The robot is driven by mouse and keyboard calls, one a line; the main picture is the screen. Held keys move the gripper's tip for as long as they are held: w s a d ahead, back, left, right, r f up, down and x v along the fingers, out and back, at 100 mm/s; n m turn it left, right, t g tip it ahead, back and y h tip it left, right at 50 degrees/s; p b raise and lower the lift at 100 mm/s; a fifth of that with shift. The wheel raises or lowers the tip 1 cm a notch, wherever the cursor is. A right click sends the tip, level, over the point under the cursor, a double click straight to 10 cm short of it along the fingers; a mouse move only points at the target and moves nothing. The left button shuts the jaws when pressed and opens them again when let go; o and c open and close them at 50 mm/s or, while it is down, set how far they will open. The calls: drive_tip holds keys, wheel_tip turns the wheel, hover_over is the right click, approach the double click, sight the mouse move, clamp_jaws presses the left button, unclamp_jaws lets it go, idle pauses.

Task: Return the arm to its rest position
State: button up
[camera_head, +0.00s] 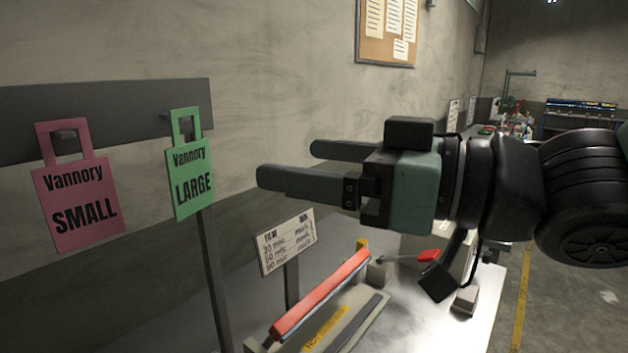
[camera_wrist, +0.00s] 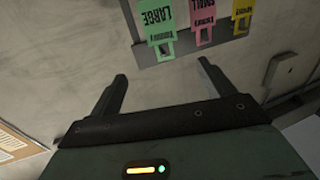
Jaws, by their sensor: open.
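My gripper (camera_head: 285,166) is open and empty, held level above the workbench with its fingers pointing left. In the wrist view its two fingers (camera_wrist: 162,80) are spread with nothing between them. A green tag marked "Vannory LARGE" (camera_head: 190,178) hangs from a peg to the left of my fingertips. A pink tag marked "Vannory SMALL" (camera_head: 77,205) hangs farther left. The wrist view shows the green tag (camera_wrist: 158,20), the pink tag (camera_wrist: 201,12) and a yellow tag (camera_wrist: 241,10) upside down along the rack. My gripper is apart from the tags.
A dark rack bar (camera_head: 140,92) on a post carries the tags. Below my gripper, the bench (camera_head: 400,325) holds a red-barred device (camera_head: 322,292) and a small sign (camera_head: 286,243). A cork board (camera_head: 387,30) hangs on the wall behind. Open floor (camera_head: 570,315) lies at right.

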drive_tip(key=w+d+f+m+h, duration=0.1)
drive_tip(key=d+f+m+h, duration=0.15)
drive_tip(key=f+h, duration=0.4)
drive_tip(key=w+d+f+m+h, duration=0.2)
drive_tip(key=d+f+h, duration=0.1)
drive_tip(key=f, duration=0.6)
drive_tip(key=s+d+f+g+h, duration=0.6)
drive_tip(key=s+f, duration=0.3)
drive_tip(key=s, duration=0.3)
drive_tip(key=shift+s+d+f+g, duration=0.25)
drive_tip(key=shift+d+g, duration=0.35)
drive_tip(key=shift+g, duration=0.3)
drive_tip(key=shift+o, duration=0.3)
drive_tip(key=shift+m, duration=0.25)
